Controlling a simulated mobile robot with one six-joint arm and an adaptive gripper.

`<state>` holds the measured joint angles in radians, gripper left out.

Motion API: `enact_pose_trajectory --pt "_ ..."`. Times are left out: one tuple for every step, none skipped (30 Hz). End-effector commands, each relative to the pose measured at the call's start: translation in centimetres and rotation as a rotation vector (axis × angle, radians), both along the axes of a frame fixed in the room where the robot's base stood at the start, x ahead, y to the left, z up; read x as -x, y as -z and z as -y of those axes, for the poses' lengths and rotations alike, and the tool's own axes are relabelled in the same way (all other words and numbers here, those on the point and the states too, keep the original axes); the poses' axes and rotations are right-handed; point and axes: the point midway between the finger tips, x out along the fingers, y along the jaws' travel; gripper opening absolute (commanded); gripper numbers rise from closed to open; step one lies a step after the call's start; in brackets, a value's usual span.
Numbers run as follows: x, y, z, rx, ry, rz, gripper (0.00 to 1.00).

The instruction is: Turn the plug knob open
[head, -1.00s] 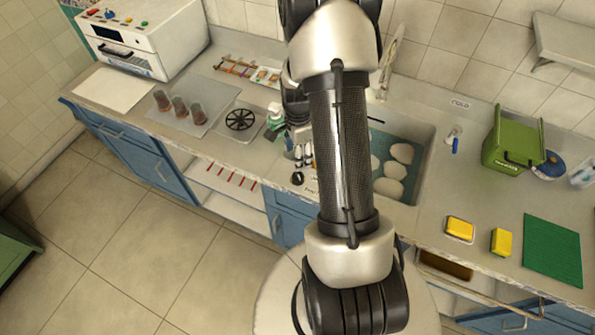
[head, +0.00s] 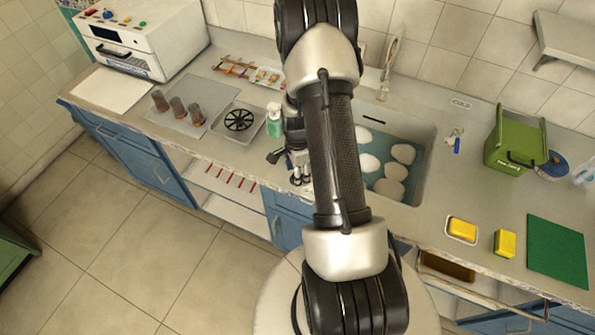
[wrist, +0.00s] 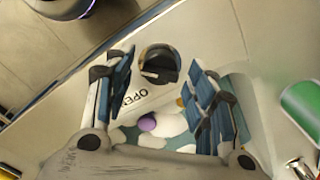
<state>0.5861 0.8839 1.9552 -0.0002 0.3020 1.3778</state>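The plug knob (wrist: 159,64) is a round black dial with a raised grip on the counter's front edge. In the wrist view it shows just beyond and between the fingertips of my gripper (wrist: 162,84). The OPEN label (wrist: 151,95) is beside the dial on its sink side. My gripper is open and empty, with a finger on either side of the dial's line. I see no clear contact. In the head view my gripper (head: 300,176) is low over the counter's front edge and hides the knob.
The sink (head: 421,165) with several pale plates in bluish water lies right of my gripper. A green soap bottle (head: 274,122) stands close behind it on the left. A drain tray (head: 238,121) and glasses are farther left. Sponges and a green box (head: 515,143) are at right.

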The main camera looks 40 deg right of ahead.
Motion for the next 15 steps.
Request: enact_pose_trajectory --pt "0.01 -0.01 0.00 0.000 0.000 0.000 0.45" --pt "0.01 -0.01 0.00 0.000 0.000 0.000 0.43" --pt "0.01 -0.01 0.00 0.000 0.000 0.000 0.40" --pt "0.01 -0.01 0.00 0.000 0.000 0.000 0.38" --pt "0.01 -0.01 0.00 0.000 0.000 0.000 0.36" --pt "0.02 -0.01 -0.01 0.000 0.000 0.000 0.34" --pt "0.02 -0.01 -0.01 0.000 0.000 0.000 0.32" --pt "0.02 -0.01 -0.01 0.000 0.000 0.000 0.30" --pt "0.02 -0.02 -0.01 0.000 0.000 0.000 0.27" --pt "0.02 -0.02 -0.01 0.000 0.000 0.000 0.25" --pt "0.02 -0.02 -0.01 0.000 0.000 0.000 0.23" --pt "0.02 -0.02 -0.01 0.000 0.000 0.000 0.20" --pt "0.02 -0.02 -0.01 0.000 0.000 0.000 0.18" --pt "0.02 -0.02 -0.01 0.000 0.000 0.000 0.16" --pt "0.02 -0.02 -0.01 0.000 0.000 0.000 0.14"
